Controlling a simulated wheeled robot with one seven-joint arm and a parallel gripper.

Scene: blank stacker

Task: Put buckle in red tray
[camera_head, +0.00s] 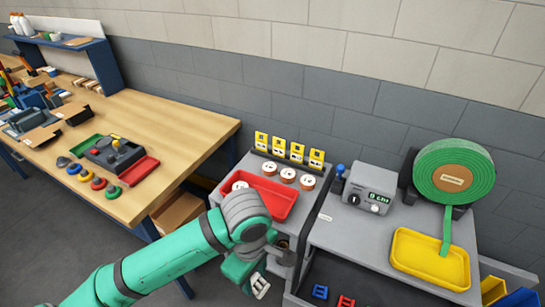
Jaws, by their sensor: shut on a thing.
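My gripper (253,278) points downward in front of the grey stand, low in the picture. It is shut on a pale slotted piece that looks like a buckle (261,287); the fingers and arm hide part of it. A red tray (283,208) lies on the grey stand, behind and above my gripper; my wrist covers its near left part. The buckle is outside this tray. A blue buckle (320,291) and a red buckle (346,301) lie in the dark bay at the bottom. Another, smaller red tray (140,171) lies on the wooden bench.
Round white-topped items (288,175) and yellow labels (297,151) stand behind the red tray. To the right are a grey meter box (369,187), a green strap roll (453,160) and a yellow tray (420,244). The wooden bench (180,122) has clear room on its right.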

